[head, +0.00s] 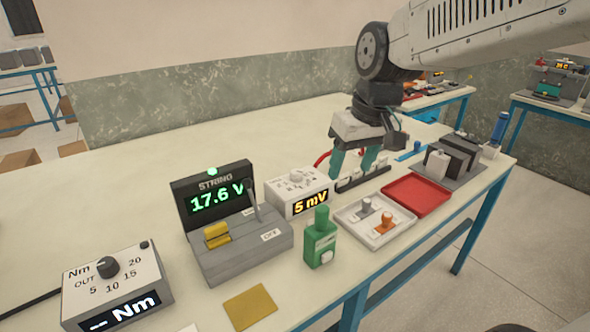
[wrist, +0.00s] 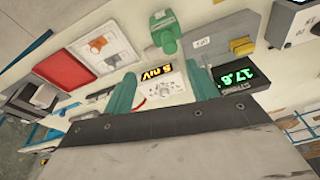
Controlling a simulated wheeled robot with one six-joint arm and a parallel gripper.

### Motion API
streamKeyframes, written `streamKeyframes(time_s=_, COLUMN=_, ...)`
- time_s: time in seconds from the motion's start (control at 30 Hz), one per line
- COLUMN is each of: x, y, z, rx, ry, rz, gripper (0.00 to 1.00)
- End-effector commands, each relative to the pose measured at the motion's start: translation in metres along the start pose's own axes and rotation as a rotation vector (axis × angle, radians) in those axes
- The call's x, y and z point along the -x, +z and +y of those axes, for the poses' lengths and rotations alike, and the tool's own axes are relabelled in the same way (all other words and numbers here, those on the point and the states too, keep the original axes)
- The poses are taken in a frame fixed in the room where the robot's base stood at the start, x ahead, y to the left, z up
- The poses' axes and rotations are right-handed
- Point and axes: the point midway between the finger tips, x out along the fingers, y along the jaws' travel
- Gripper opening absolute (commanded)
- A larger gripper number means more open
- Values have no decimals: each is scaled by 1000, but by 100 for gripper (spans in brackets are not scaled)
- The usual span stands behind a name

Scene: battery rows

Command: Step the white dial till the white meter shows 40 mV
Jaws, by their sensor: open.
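The white meter (head: 283,203) is a small box on the bench, and its display (head: 310,203) reads 5 mV in yellow. Its white dial (head: 297,177) sits on the top face among small markings. In the wrist view the meter (wrist: 176,92) appears between the two fingers, its display upside down. My gripper (head: 353,166) has teal fingers, spread apart and empty. In the head view it hangs to the right of the meter and dial, apart from them. In the wrist view my gripper (wrist: 160,78) frames the meter. The exact height above the bench is hard to tell.
A string unit (head: 235,252) with a 17.6 V screen and yellow handle stands left of the meter. A green device (head: 320,245) stands in front. A white tray (head: 350,222) with two knobs and a red tray (head: 417,194) lie right. A torque box (head: 130,275) sits far left.

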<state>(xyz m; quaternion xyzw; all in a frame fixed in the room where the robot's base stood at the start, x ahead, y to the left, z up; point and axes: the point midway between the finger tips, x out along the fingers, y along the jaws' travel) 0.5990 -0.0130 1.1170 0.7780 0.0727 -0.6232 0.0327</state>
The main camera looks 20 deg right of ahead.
Motion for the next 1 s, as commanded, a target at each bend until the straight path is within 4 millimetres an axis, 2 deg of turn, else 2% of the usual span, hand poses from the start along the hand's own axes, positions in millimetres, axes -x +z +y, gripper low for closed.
streamKeyframes(time_s=0.03, x=-13, y=-28, z=3, rx=18, ry=-7, rz=7, gripper=58)
streamKeyframes(time_s=0.2, x=-60, y=-115, z=16, rx=76, ry=-21, rz=65, gripper=58)
streamKeyframes(time_s=0.3, x=-94, y=-159, z=24, rx=106, ry=-22, rz=96, gripper=58)
streamKeyframes(time_s=0.43, x=-136, y=-202, z=34, rx=136, ry=-19, rz=130, gripper=58)
streamKeyframes(time_s=0.6, x=-170, y=-232, z=41, rx=158, ry=-13, rz=158, gripper=58)
streamKeyframes(time_s=0.83, x=-194, y=-242, z=44, rx=164, ry=-11, rz=166, gripper=58)
streamKeyframes(time_s=1.0, x=-222, y=-246, z=43, rx=164, ry=-11, rz=163, gripper=58)
